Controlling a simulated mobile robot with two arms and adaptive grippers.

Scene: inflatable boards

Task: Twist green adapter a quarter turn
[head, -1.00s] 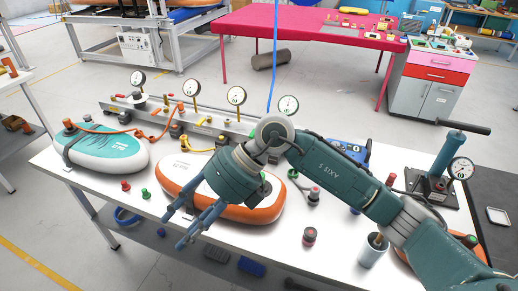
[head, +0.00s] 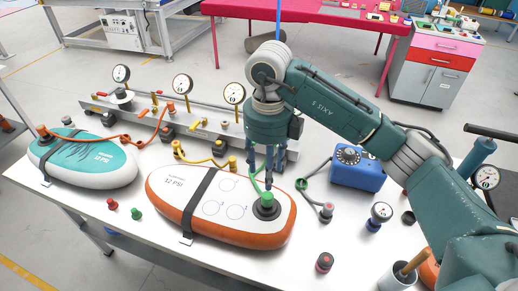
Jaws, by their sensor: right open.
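The green adapter (head: 267,199) sits on the black valve at the right end of the orange-rimmed board (head: 190,215), which lies strapped on the white table. A green hose rises from the adapter between my gripper's fingers. My right gripper (head: 266,176) points down just above the adapter, its blue-grey fingers open and apart. I cannot tell whether any finger touches the adapter. My left gripper is not in view.
A teal board (head: 85,160) lies at the left. A rail with pressure gauges (head: 182,84) runs behind. A blue box (head: 357,169), a small blue gauge (head: 379,215) and a cup (head: 398,275) stand to the right. Loose red (head: 112,204) and green (head: 137,213) caps lie in front.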

